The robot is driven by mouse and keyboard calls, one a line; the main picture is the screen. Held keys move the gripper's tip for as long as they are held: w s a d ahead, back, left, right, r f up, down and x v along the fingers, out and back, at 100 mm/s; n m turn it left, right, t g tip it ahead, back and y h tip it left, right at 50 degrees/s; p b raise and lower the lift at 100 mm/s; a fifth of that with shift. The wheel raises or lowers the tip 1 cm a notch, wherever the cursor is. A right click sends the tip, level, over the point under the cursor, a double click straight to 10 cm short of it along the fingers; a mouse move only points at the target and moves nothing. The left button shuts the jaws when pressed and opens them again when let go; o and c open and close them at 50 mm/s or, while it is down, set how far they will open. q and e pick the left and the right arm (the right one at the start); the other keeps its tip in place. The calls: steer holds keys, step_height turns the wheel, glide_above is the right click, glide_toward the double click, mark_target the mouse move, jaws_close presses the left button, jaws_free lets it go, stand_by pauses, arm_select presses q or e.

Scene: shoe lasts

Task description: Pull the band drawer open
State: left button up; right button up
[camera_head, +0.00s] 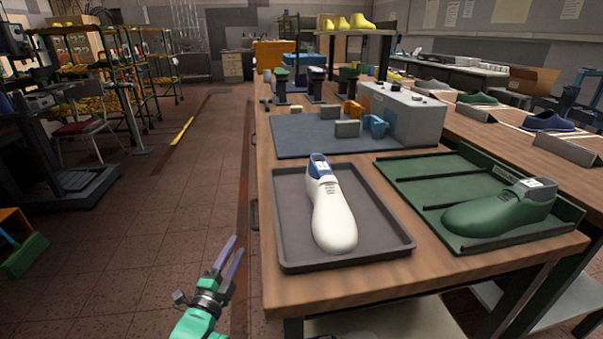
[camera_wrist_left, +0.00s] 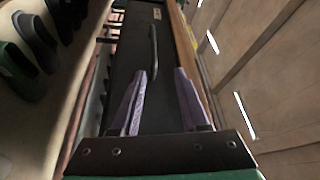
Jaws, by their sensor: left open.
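My left gripper (camera_head: 236,247) is open and empty, low beside the left side of the wooden workbench (camera_head: 262,187). In the left wrist view its two purple fingers (camera_wrist_left: 161,75) point at a dark drawer front (camera_wrist_left: 128,50) under the wooden top edge. A dark curved bar handle (camera_wrist_left: 153,45) on this front lies ahead of the fingertips, between their lines and apart from them. A small pale label (camera_wrist_left: 157,14) sits farther along; its text is too small to read. In the head view a dark handle (camera_head: 254,214) shows at the bench side. My right gripper is out of view.
A grey tray (camera_head: 283,205) with a white shoe last (camera_head: 332,215) and a green tray (camera_head: 405,189) with a green last (camera_head: 490,212) stand on the bench. Several dark shoe-like shapes (camera_wrist_left: 38,40) show below. Open floor (camera_head: 175,220) lies left of the bench.

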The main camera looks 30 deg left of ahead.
mark_target(253, 214)
arm_select(q)
steer(key=shift+m+g, duration=0.3)
steer(key=x, duration=0.4)
steer(key=b+x, duration=0.1)
steer(key=x, duration=0.4)
steer(key=f+x, duration=0.1)
steer(key=x, duration=0.4)
steer(key=shift+w+a+r, duration=0.1)
steer(key=shift+w+a, duration=0.1)
steer(key=shift+a, duration=0.2)
jaws_close()
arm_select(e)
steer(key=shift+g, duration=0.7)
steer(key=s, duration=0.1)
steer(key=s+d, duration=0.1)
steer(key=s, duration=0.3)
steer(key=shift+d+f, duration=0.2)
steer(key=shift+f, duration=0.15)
